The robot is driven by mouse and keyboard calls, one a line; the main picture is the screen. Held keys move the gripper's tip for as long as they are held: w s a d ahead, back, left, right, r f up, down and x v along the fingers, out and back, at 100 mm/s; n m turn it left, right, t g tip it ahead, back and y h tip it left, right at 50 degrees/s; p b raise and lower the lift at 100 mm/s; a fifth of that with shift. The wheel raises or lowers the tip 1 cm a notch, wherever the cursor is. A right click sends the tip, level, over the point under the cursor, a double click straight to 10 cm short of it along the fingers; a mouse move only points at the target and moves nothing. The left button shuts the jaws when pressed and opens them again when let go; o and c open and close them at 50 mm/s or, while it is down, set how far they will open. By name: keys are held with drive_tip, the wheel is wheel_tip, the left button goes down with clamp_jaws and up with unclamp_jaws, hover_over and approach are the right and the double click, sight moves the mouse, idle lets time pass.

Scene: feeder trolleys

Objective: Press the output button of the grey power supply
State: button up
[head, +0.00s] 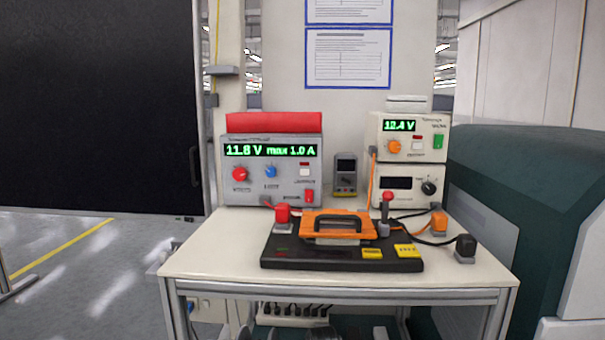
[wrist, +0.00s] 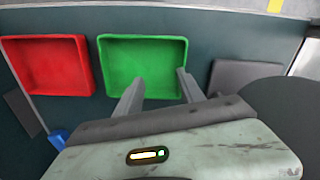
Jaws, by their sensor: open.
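The grey power supply (head: 271,185) stands at the back left of the bench in the head view. Its lit green display (head: 270,150) reads 11.8 V, max 1.0 A. Its front has a red knob (head: 240,174), a blue knob (head: 270,171), a small pale button (head: 305,171) at the right and a red part (head: 308,196) below that. The labels are too small to read surely. My gripper (wrist: 158,80) shows only in the wrist view, open and empty, with its fingers over a green tray (wrist: 110,83). The power supply is not in the wrist view.
A cream power supply (head: 425,125) stands at the back right of the bench (head: 205,262). A black base with an orange handled part (head: 340,223) lies in front of the grey unit. A red tray (wrist: 85,75) sits beside the green one.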

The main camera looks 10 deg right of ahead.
wheel_tip(320, 180, up, 8)
drive_tip(key=p, duration=0.8)
drive_tip(key=shift+r, duration=0.15)
clamp_jaws()
drive_tip(key=shift+f, duration=0.3)
drive_tip(key=shift+a, duration=0.1)
